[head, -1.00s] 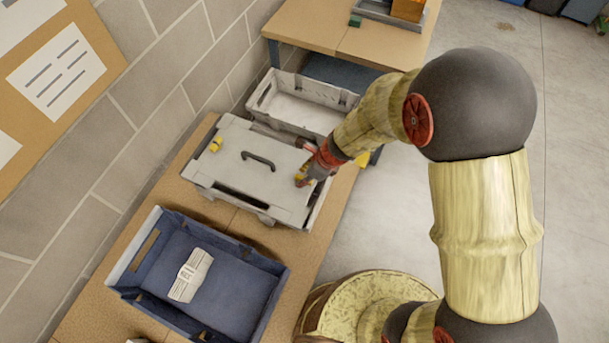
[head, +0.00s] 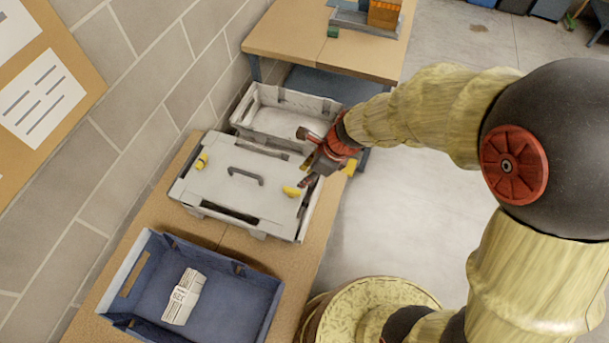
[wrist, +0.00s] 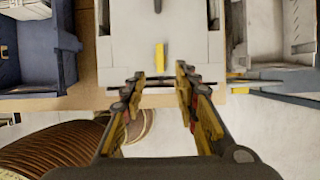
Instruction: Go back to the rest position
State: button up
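My gripper (head: 305,160) is open and empty. In the head view it hangs over the right edge of a grey lidded case (head: 236,193) with a dark handle and yellow latches. The wrist view shows my gripper (wrist: 158,88) with its two fingers spread apart. The near yellow latch (wrist: 159,57) lies ahead of the gap between them, and the fingers do not hold it. The same latch shows in the head view (head: 291,191) just below the gripper.
A blue crate (head: 262,290) with a white labelled object (head: 184,297) stands nearer on the wooden bench. An open grey crate (head: 290,124) stands behind the case. Another table (head: 290,35) is further back.

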dwell(0.5)
jog(key=s+d+r+n+t+h+b, duration=0.2)
jog(key=s+d+r+n+b, duration=0.3)
jog(key=d+n, duration=0.5)
jog(key=s+d+r+n+t+h+b, duration=0.2)
jog(key=s+d+r+n+b, duration=0.4)
jog(key=s+d+n, duration=0.2)
jog(key=d+n, duration=0.2)
jog(key=n, duration=0.1)
jog(key=shift+s+d+r+n, duration=0.3)
jog(key=shift+s+d+r, duration=0.05)
